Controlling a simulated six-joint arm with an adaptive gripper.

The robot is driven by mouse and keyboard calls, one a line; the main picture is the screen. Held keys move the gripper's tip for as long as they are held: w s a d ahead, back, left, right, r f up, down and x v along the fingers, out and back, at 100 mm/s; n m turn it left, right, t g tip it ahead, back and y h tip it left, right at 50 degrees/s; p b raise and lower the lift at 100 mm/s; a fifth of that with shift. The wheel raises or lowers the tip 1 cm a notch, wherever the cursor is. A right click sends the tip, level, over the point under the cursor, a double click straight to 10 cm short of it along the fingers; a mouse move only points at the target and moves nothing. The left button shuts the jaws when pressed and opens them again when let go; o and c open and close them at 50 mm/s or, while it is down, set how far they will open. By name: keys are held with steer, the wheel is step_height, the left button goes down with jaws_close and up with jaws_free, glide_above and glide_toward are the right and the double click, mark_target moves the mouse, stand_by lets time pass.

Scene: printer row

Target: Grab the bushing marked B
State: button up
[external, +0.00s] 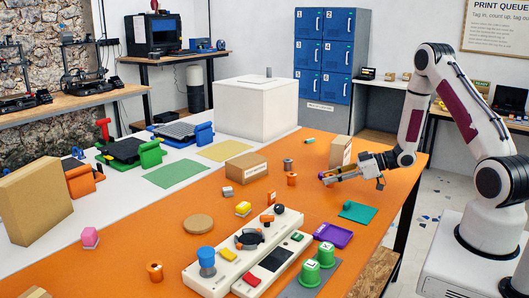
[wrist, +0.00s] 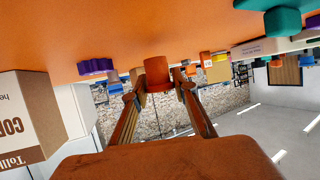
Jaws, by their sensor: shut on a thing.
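An orange cylindrical bushing (wrist: 158,75) is between my gripper's fingertips (wrist: 157,88) in the wrist view, which is upside down. My gripper (external: 325,178) reaches left, low over the orange table in the external view, and is shut on this bushing. The held bushing is hard to make out there. Another orange bushing (external: 291,179) stands just left of my gripper, and one more (external: 154,271) stands near the front edge. I cannot read a letter on any of them.
A cardboard box (external: 340,151) stands close behind my gripper; it also shows in the wrist view (wrist: 28,118). A purple tray (external: 334,235), a teal piece (external: 357,212) and a white control panel (external: 243,252) lie nearer the front.

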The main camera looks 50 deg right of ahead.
steer(key=shift+r, duration=4.1)
